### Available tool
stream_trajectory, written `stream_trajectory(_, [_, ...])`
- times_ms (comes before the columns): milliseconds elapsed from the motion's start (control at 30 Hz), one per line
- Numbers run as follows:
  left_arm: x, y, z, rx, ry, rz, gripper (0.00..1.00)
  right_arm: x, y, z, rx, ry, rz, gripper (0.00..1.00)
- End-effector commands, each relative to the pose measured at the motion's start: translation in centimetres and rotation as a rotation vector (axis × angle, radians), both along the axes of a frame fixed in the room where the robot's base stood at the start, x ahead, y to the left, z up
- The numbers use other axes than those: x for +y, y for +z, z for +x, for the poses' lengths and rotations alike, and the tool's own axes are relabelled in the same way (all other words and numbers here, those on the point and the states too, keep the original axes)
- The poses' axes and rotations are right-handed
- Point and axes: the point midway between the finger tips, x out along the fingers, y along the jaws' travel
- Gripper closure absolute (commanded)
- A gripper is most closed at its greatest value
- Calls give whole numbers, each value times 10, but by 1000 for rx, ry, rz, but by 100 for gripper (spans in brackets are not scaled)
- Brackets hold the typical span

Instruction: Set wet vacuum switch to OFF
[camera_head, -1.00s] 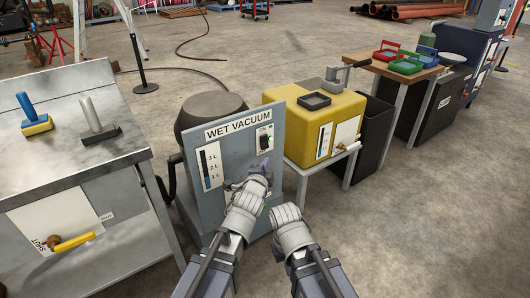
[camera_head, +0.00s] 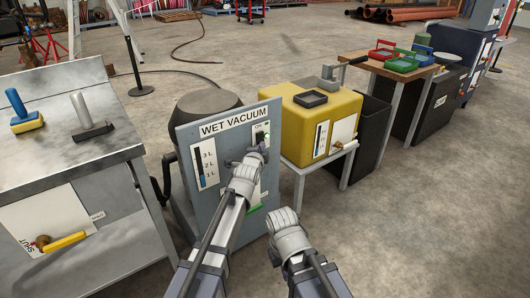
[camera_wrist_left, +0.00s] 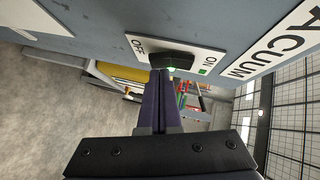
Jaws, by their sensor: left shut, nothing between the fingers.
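The wet vacuum (camera_head: 226,155) has a grey front panel with a white ON/OFF plate at its upper right. The black rocker switch (camera_wrist_left: 172,60) sits between the OFF and ON labels in the left wrist view, with a green mark by ON. My left gripper (camera_head: 259,147) is shut and empty, with its tips at the switch, partly hiding it in the head view. In the wrist view its fingertips (camera_wrist_left: 160,74) reach the switch's lower edge; contact cannot be told. My right gripper (camera_head: 286,219) is low in front of the panel; its fingers cannot be made out.
A metal bench (camera_head: 60,150) with a yellow-handled valve stands at left. A yellow machine (camera_head: 310,125) on a stand is close to the panel's right. A table with coloured trays (camera_head: 400,62) is farther back. Open floor lies at front right.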

Motion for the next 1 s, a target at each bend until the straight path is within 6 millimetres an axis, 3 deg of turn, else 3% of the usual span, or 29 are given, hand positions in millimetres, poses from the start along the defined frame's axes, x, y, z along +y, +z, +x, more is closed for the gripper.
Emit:
stream_trajectory(467, [3, -2, 4, -1, -1, 0, 100, 0, -2, 0, 0, 0, 0, 100])
stream_trajectory(600, [6, -11, 10, 0, 0, -1, 100, 0, -11, 0, 1, 2, 1, 100])
stream_trajectory(1000, [6, -7, -3, 0, 0, 1, 100, 0, -7, 0, 1, 2, 1, 100])
